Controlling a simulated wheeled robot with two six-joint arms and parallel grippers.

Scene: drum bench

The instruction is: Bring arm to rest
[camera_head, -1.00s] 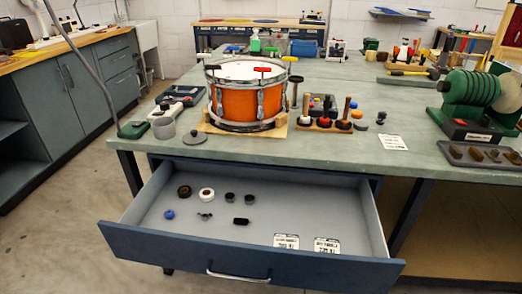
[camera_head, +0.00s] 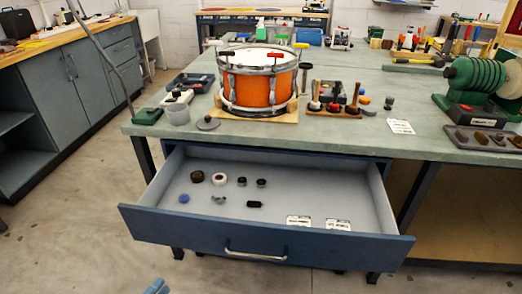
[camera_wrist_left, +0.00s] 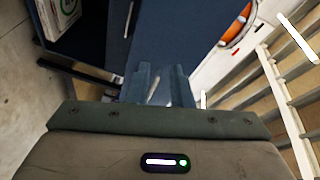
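My left gripper (camera_head: 157,288) shows only as a small blue tip at the bottom edge of the head view, in front of and below the open drawer. In the left wrist view, its two blue-grey fingers (camera_wrist_left: 160,88) point away from the wrist with a narrow gap between them. A pale sliver shows in the gap, and I see no object gripped. The drawer (camera_head: 270,245) is pulled out under the bench, with a silver handle (camera_head: 255,256) on its dark blue front. My right gripper is not in view.
The drawer holds several small round parts, a black piece (camera_head: 254,204) and two labels. An orange drum (camera_head: 255,88) stands on a wooden base on the bench (camera_head: 340,135). A green machine (camera_head: 480,85) stands at right. Floor left of the drawer is clear.

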